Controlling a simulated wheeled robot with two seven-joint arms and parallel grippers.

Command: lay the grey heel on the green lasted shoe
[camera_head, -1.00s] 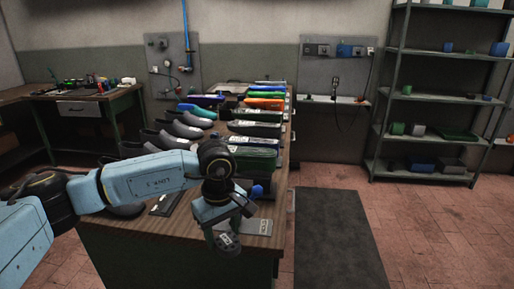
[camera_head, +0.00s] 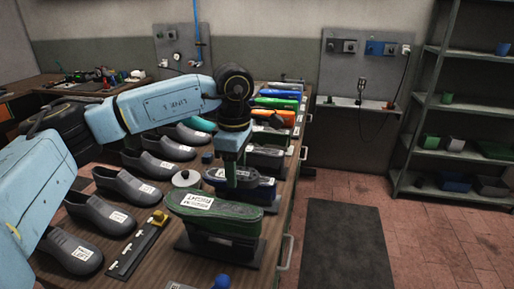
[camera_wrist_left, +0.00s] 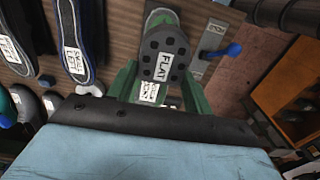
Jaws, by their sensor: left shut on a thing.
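The green lasted shoe (camera_head: 240,217) stands sole up on a dark stand near the bench's front, a white label on its sole. My left gripper (camera_head: 231,182) points down just over its far side in the head view. Green shows past the heel's far end, and a white label lies between the fingers. I cannot make out the heel in the head view, nor tell whether it touches the shoe. My right gripper is not in view.
A blue lasted shoe (camera_head: 262,194) stands close behind the green one, with several more in a row beyond. Grey shoes (camera_head: 98,213) line the left. A tool strip (camera_head: 133,252) and a blue knob (camera_head: 221,282) are nearer. The floor mat (camera_head: 342,245) is clear.

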